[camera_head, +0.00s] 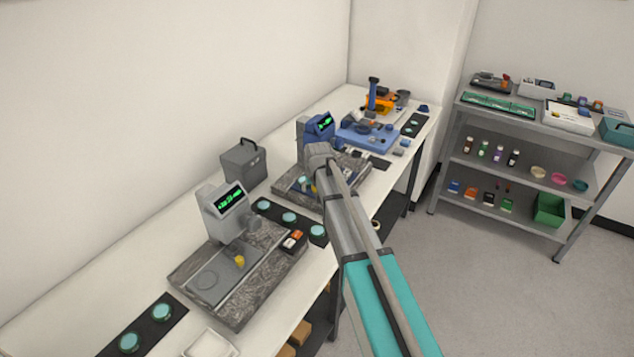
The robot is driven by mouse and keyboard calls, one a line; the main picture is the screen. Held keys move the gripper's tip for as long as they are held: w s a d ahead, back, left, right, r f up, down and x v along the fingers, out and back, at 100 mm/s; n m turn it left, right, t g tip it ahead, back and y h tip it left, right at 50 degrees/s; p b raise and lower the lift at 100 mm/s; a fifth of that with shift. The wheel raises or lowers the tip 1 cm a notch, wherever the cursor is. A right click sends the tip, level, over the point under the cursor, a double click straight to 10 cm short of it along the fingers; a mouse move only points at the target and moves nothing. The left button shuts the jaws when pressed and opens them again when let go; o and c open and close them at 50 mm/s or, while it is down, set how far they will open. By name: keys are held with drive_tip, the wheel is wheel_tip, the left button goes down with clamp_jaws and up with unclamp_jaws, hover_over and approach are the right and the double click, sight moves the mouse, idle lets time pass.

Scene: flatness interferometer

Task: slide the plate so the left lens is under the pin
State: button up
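Two flatness instruments stand on the long white bench. The near one has a grey gauge head with a green display (229,199) on a mottled granite base (237,305). On this base lies a flat grey plate (215,277) with a faint round disc (207,281) near its left end and a small yellow part (239,261) at its right. The pin is too small to make out. The farther instrument has a blue gauge head (319,127) and a similar granite base (290,186). My gripper (318,158) is over this farther base; its fingers cannot be made out, and my arm hides part of the base.
Dark strips with teal round lenses lie on the bench, one in front (145,328) and one between the instruments (289,217). A grey box (243,162) stands by the wall. A blue fixture (367,136) is farther back. A metal shelf (522,168) stands right; floor between is clear.

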drive_tip(key=shift+a+p+v, duration=0.35)
drive_tip(key=shift+p+v, duration=5.3)
drive_tip(key=shift+v, duration=0.8)
drive_tip(key=s+d+f+g+b, duration=0.1)
drive_tip(key=s+d+f+b, duration=0.3)
drive_tip(key=s, duration=0.4)
drive_tip(key=s+d+f+m+g+b, duration=0.1)
drive_tip(key=s+d+f+b, duration=0.4)
drive_tip(key=s+f+b, duration=0.2)
drive_tip(key=shift+s+f+g+h, duration=0.3)
drive_tip(key=shift+s+f+g, duration=0.1)
drive_tip(key=shift+f, duration=0.35)
drive_tip(key=shift+w+r, duration=0.1)
drive_tip(key=w+a+r+t+p, duration=0.1)
drive_tip(key=w+a+r+p, duration=0.2)
drive_tip(key=w+r+p, duration=0.2)
drive_tip(key=w+a+r+n+t+p, duration=0.1)
drive_tip(key=w+a+r+p, duration=0.3)
drive_tip(key=w, duration=0.7)
wheel_tip(320, 180, up, 3)
drive_tip(key=shift+w+a+r+t+y+p, duration=0.2)
drive_tip(key=shift+w+t+y+p, duration=0.25)
drive_tip(key=shift+p, duration=0.5)
drive_tip(key=shift+f, duration=0.25)
drive_tip(key=b+x, duration=1.2)
drive_tip(key=x, duration=0.1)
drive_tip(key=shift+d+f+b, duration=0.1)
drive_tip(key=shift+f+b, duration=0.1)
drive_tip(key=shift+b, duration=0.15)
